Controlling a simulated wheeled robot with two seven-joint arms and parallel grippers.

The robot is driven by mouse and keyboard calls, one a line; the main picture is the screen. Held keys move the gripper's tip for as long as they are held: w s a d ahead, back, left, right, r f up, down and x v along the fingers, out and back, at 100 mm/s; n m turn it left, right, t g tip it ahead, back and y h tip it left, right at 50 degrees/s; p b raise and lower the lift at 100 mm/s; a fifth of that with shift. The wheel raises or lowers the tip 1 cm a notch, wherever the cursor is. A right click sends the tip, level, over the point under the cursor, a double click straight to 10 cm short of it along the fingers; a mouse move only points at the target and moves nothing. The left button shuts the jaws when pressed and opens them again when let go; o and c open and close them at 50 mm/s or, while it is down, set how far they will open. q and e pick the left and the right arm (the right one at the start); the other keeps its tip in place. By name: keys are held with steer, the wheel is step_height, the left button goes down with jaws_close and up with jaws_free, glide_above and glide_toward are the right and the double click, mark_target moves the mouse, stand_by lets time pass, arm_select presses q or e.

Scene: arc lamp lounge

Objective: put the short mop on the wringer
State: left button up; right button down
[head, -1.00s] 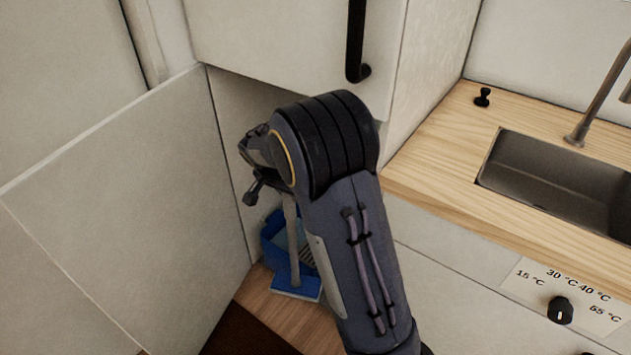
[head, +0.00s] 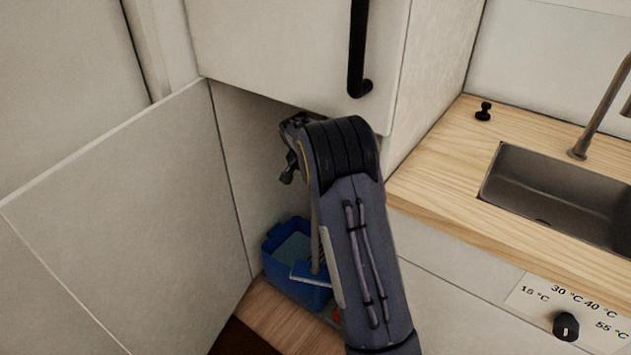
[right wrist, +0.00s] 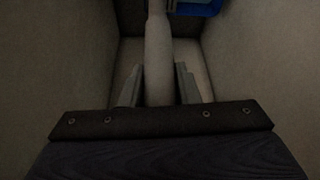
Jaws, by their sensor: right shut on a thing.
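The short mop has a pale handle and a flat blue head (head: 309,275). My right gripper (head: 290,153) is shut on the handle, inside the open cupboard. The handle (right wrist: 158,55) shows between its fingers in the right wrist view. The mop hangs nearly upright, its head off the cupboard floor and overlapping the near side of the blue bucket (head: 274,262). I cannot tell whether the head touches the bucket. The wringer is mostly hidden behind the mop and my arm. A bit of blue (right wrist: 198,7) shows at the top of the right wrist view. My left gripper is not in view.
An open cupboard door (head: 125,200) stands at the left. A white upper door with a black handle (head: 357,50) hangs just above my gripper. The wooden counter (head: 440,170) with a sink (head: 560,195) is at the right. The cupboard's side wall is close.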

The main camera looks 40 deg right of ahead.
steer(key=shift+d+f, duration=0.15)
steer(key=shift+f, duration=0.55)
steer(key=c, duration=1.5)
jaws_free()
steer(key=shift+f, duration=0.15)
steer(key=shift+c, duration=0.2)
steer(key=o, duration=0.5)
steer(key=shift+c, duration=0.2)
